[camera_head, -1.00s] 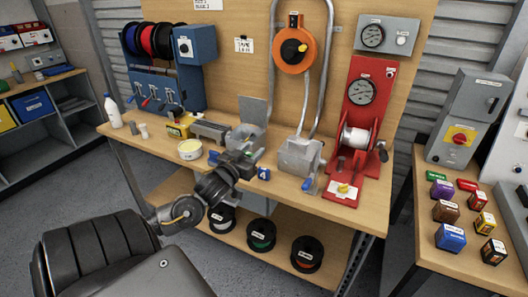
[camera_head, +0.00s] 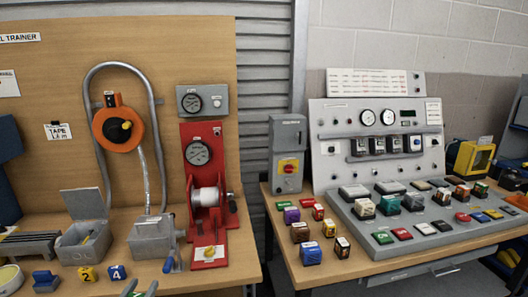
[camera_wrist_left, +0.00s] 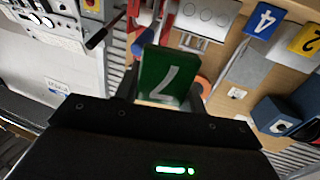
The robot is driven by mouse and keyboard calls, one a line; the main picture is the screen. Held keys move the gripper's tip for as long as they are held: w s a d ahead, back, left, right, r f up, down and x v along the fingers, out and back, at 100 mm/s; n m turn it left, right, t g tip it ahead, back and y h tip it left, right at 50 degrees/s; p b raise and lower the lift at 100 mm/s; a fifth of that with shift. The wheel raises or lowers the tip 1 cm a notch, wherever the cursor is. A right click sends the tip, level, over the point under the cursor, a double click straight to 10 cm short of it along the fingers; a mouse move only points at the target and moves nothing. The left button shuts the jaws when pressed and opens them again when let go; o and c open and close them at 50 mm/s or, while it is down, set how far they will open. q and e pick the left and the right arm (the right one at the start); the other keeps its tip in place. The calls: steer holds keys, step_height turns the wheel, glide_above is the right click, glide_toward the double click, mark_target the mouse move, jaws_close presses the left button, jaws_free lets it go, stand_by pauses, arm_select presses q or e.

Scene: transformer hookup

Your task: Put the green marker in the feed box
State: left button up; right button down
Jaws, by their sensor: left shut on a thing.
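The green marker (camera_wrist_left: 158,72), a small block with a white 7, is between the fingers of my left gripper (camera_wrist_left: 163,88) in the left wrist view. The gripper is shut on it. In the head view only the tip of my left gripper (camera_head: 140,290) shows at the bottom edge. A grey box with its lid raised (camera_head: 85,240) stands on the bench, left of a grey box under the conduit (camera_head: 153,240). No label shows which one is the feed box. My right gripper is not in view.
A yellow marker 2 (camera_head: 88,273) and a blue marker 4 (camera_head: 117,272) stand before the open box. A red winch stand (camera_head: 206,225) is to their right. A side table holds small coloured blocks and a sloped panel (camera_head: 400,225).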

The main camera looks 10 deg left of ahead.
arm_select(q)
steer(key=d+r+h, duration=0.1)
steer(key=d+r, duration=0.1)
steer(key=d, duration=0.5)
steer(key=d+r+m, duration=0.1)
steer(key=d+r, duration=0.1)
steer(key=d, duration=0.5)
steer(key=shift+w+d+r+h, duration=0.35)
steer(key=shift+d+r+h, duration=0.05)
